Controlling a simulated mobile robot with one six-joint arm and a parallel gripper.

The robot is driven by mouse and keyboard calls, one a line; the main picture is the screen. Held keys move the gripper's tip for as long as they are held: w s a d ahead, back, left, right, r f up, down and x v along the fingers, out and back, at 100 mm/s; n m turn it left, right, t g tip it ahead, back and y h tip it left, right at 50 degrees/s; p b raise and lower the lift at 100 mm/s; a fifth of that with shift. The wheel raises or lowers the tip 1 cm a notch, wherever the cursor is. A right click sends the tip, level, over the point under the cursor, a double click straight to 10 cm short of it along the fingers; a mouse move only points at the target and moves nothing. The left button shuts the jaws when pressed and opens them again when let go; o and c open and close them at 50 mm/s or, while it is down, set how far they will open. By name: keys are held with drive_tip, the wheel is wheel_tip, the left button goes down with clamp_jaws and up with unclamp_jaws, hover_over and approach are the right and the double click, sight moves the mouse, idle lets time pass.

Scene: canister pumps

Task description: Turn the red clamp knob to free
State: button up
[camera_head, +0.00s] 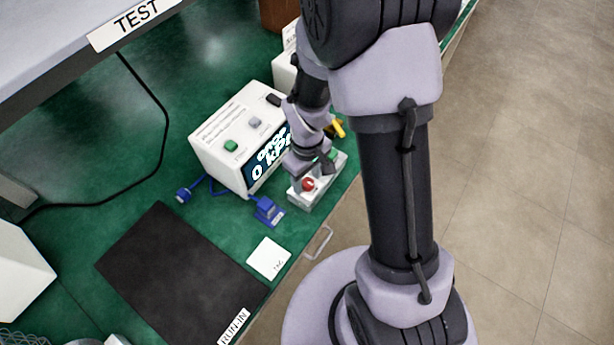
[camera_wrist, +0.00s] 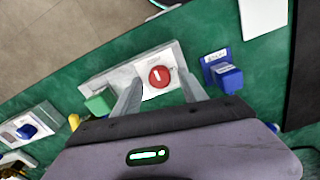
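The red clamp knob (camera_wrist: 159,76) is round with a white mark across it. It sits on a light grey block (camera_wrist: 178,53) on the green bench. It also shows in the head view (camera_head: 308,185), on the front part of the block (camera_head: 300,202). My gripper (camera_wrist: 160,88) is over the block with its two fingers apart, one on each side of the knob. A gap shows between the knob and each finger in the wrist view. I cannot tell how high the fingertips are above the block. A green part (camera_wrist: 100,101) stands on the same block.
A white box with a display (camera_head: 268,160) stands behind the block. A blue connector (camera_head: 267,210) lies close beside the block. A white tag card (camera_head: 269,258) and a black mat (camera_head: 180,270) lie toward the front. The bench edge is close by.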

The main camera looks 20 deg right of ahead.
sight(307, 181)
wheel_tip(307, 181, up, 17)
drive_tip(key=p, duration=0.6)
drive_tip(key=shift+r+p, duration=0.2)
drive_tip(key=shift+p, duration=0.2)
